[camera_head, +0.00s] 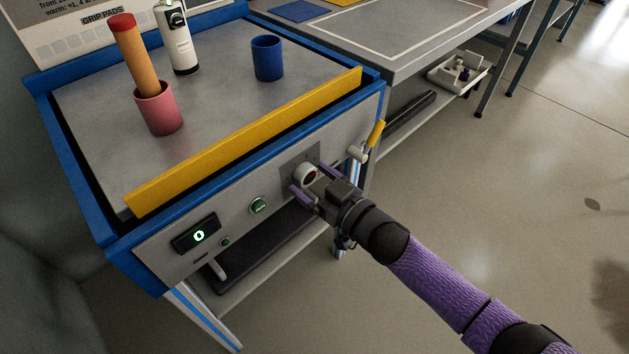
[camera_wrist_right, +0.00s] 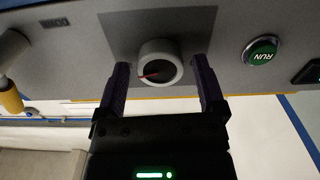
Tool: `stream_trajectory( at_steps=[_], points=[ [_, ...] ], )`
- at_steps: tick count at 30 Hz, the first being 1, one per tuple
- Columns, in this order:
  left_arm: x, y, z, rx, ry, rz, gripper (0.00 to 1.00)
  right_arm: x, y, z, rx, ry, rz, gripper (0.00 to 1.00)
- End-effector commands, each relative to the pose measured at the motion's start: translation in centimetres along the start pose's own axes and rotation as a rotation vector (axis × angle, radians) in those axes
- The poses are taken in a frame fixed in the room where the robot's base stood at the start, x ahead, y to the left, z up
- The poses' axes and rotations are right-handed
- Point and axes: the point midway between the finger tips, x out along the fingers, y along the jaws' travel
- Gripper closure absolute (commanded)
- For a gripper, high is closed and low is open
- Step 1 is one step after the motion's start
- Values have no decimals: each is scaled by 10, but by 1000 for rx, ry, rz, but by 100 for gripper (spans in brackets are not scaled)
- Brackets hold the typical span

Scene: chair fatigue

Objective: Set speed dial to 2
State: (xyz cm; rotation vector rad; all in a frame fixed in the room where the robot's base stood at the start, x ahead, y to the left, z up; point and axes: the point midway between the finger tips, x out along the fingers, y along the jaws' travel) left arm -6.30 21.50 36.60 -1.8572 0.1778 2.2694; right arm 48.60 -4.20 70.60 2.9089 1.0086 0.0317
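The speed dial (camera_head: 307,175) is a round whitish knob on the front panel of the blue-framed machine. In the right wrist view the dial (camera_wrist_right: 160,63) shows a dark face with a red pointer line. My right gripper (camera_head: 305,190) is open at the dial. In the wrist view its two purple fingers (camera_wrist_right: 160,85) stand on either side of the dial, with small gaps showing, so it does not look gripped. The dial's number marks are not readable. My left gripper is not in view.
A green RUN button (camera_head: 258,205) and a display reading 0 (camera_head: 196,234) are left of the dial. A yellow-handled lever (camera_head: 374,137) is close on its right. A yellow bar (camera_head: 250,138) edges the top, which holds a pink cup (camera_head: 160,112) and a blue cup (camera_head: 267,60).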

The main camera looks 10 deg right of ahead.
Motion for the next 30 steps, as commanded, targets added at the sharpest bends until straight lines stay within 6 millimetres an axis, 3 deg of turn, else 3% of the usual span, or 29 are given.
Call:
stream_trajectory(
  at_steps=[1, 2, 11, 20, 30],
  points=[
    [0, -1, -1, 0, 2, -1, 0, 0, 0, 0, 0, 0, 0, 24],
    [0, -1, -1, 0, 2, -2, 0, 0, 0, 0, 0, 0, 0, 31],
    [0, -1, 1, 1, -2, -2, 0, 0, 0, 0, 0, 0, 0, 94],
    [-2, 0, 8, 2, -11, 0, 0, 0, 0, 0, -43, 1, 0, 96],
    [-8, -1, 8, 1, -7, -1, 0, 0, 1, -1, -286, 1, 1, 96]
  ],
)
